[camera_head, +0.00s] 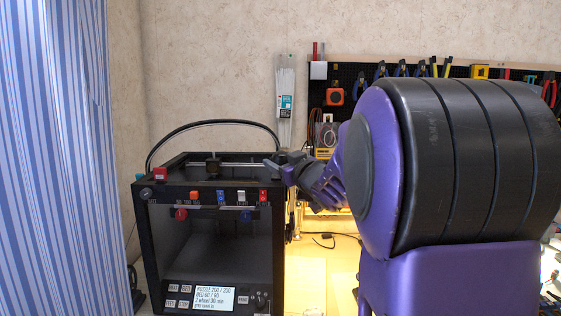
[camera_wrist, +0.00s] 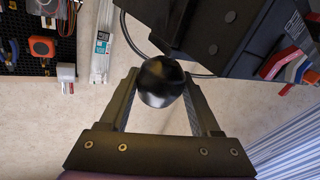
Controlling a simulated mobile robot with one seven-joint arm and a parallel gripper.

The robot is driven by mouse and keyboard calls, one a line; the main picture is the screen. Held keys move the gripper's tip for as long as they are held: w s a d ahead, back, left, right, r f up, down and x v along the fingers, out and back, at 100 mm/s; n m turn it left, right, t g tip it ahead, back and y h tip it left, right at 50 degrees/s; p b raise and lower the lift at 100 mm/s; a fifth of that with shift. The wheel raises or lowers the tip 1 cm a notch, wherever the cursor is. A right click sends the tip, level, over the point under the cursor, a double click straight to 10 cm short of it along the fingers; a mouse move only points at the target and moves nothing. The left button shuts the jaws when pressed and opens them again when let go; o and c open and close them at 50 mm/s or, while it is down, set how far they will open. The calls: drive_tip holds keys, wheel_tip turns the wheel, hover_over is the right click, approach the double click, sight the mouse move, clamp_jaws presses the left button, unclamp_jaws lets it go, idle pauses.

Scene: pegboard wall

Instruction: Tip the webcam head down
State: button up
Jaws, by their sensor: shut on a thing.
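The webcam head (camera_wrist: 161,82) is a glossy black rounded body in the wrist view. It sits between the two dark fingers of my gripper (camera_wrist: 160,88), one finger against each side. My gripper (camera_head: 281,165) also shows in the head view, at the upper right front corner of the black 3D printer (camera_head: 146,240). There the webcam cannot be told apart from the dark fingers. The webcam's lens and its joint are not clearly visible, so its exact tilt cannot be told.
Coloured switches (camera_head: 222,196) line the printer's top front bar, close to my gripper. A black cable arches above the printer. A pegboard (camera_head: 345,80) with tools hangs behind my arm. A bag of white zip ties (camera_head: 285,100) hangs on the wall. A striped curtain (camera_head: 55,150) is at left.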

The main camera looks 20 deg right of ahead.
drive_tip(key=shift+c, duration=1.2)
drive_tip(key=shift+r, duration=0.1)
drive_tip(key=shift+w+a+r+n+g+p, duration=0.1)
drive_tip(key=shift+a+n+g+p, duration=0.25)
drive_tip(key=shift+n+p, duration=0.6)
drive_tip(key=shift+w+a+n+g+p, duration=0.2)
drive_tip(key=shift+n+g+p, duration=0.45)
drive_tip(key=shift+n+p, duration=0.45)
drive_tip(key=shift+a+f+n+g+h+p, duration=0.15)
drive_tip(key=shift+f+n+g+h+p, duration=0.2)
drive_tip(key=shift+n+g+h+p, duration=0.15)
drive_tip(key=shift+f, duration=0.1)
